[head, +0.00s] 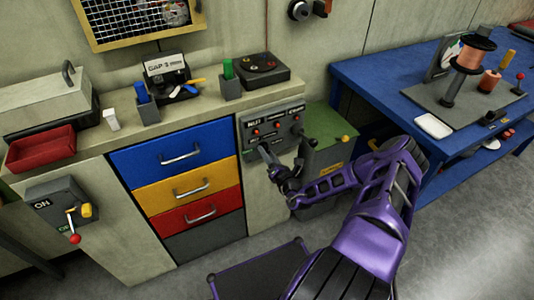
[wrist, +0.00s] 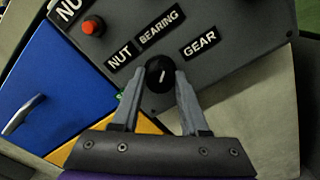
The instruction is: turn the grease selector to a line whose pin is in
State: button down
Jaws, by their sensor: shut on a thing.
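The grease selector is a black round knob (wrist: 158,74) with a white pointer mark, low on a dark grey panel (head: 272,121). NUT, BEARING and GEAR labels are arranged above the knob in the wrist view. The mark tilts up and slightly right, roughly between BEARING and GEAR; I cannot tell exactly which it meets. My gripper (wrist: 158,80) is shut on the knob, a finger on each side; in the head view it (head: 274,165) hides the knob. A red pin (wrist: 93,27) shows beside a partly cut-off label. Several small red pins show on the panel in the head view; their seating is unclear.
Coloured drawers (head: 190,190) stand left of the panel, below a counter (head: 120,128) holding boxes and tools. A green-topped bin (head: 328,123) stands right of the panel. A blue workbench (head: 385,82) with a copper spool (head: 473,55) is farther right.

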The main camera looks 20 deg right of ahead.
jog(key=shift+m, duration=3.7)
jog(key=shift+c, duration=2.1)
grip_release()
jog(key=s, duration=1.7)
jog(key=shift+s+d, duration=0.25)
